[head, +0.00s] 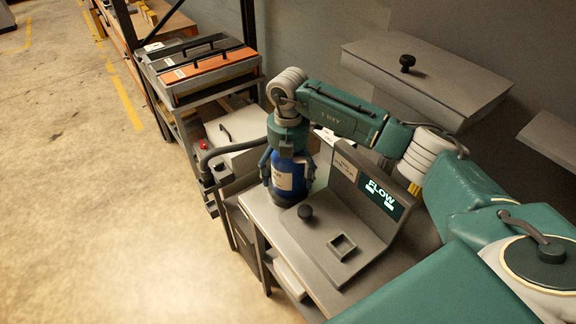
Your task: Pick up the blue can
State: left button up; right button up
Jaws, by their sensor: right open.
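The blue can (289,180) stands upright on the left part of the grey table (249,209), with a pale label on its front. My right gripper (288,172) points down over the can from above. Its fingers are spread, one on each side of the can's upper part. I cannot tell whether the fingers touch it. The can's top is hidden by the gripper. My left gripper is not in view.
A grey console with a black knob (305,212) and a lit FLOW display (381,196) stands just right of the can. A shelf cart with orange and black lidded trays (205,64) stands behind. The floor (95,215) at left is clear.

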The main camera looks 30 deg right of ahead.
jog(key=c, duration=2.1)
jog(key=shift+w+r, duration=0.1)
jog(key=shift+r, duration=0.05)
jog(key=shift+r, duration=0.1)
